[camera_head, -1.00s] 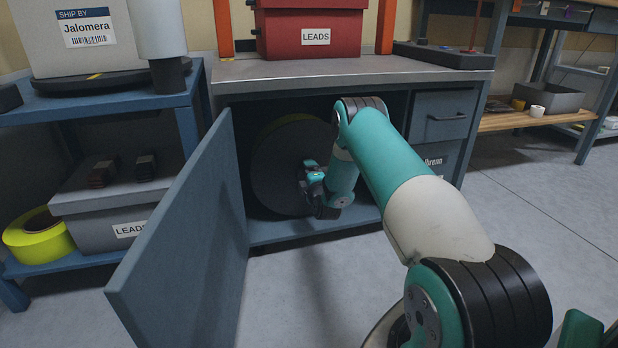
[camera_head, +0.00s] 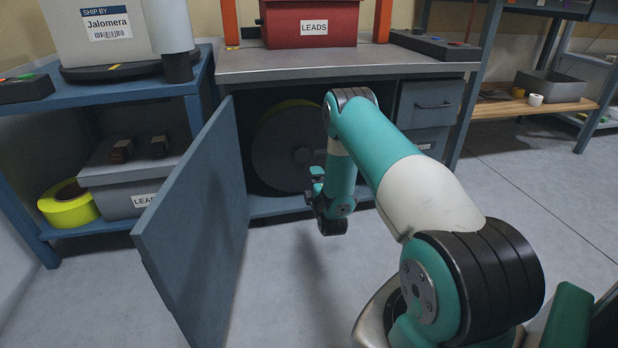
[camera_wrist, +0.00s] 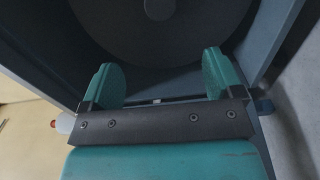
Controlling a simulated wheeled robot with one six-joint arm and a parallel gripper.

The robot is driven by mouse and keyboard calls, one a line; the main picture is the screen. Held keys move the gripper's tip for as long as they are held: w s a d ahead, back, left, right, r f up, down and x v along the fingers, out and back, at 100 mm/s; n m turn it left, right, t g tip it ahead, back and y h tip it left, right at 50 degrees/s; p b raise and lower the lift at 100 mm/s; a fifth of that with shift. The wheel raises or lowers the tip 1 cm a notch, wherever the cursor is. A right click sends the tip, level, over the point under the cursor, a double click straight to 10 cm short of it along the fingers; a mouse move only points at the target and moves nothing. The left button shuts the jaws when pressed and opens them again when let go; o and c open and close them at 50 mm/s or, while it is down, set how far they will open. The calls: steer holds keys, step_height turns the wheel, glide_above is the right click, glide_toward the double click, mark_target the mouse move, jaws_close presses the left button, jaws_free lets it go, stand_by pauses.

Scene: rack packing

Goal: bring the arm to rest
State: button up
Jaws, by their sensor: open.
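My gripper (camera_wrist: 160,80) shows in the wrist view with its two teal fingers apart and nothing between them. In the head view my teal and white arm reaches forward to the open cabinet, and its wrist hangs just in front of the opening. The gripper's fingers are mostly hidden there by the wrist. A large dark reel (camera_head: 290,150) stands upright inside the cabinet (camera_head: 340,72), with a yellow edge at its top. It also fills the top of the wrist view (camera_wrist: 160,35), beyond the fingers and apart from them.
The cabinet door (camera_head: 195,225) stands open toward me, left of the arm. A blue shelf (camera_head: 110,95) at the left holds a labelled box, a grey bin (camera_head: 130,190) and a yellow roll (camera_head: 68,205). A red bin (camera_head: 310,25) sits on the cabinet. Floor at the right is clear.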

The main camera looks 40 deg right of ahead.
steer(key=shift+s, duration=0.25)
stand_by(0.4)
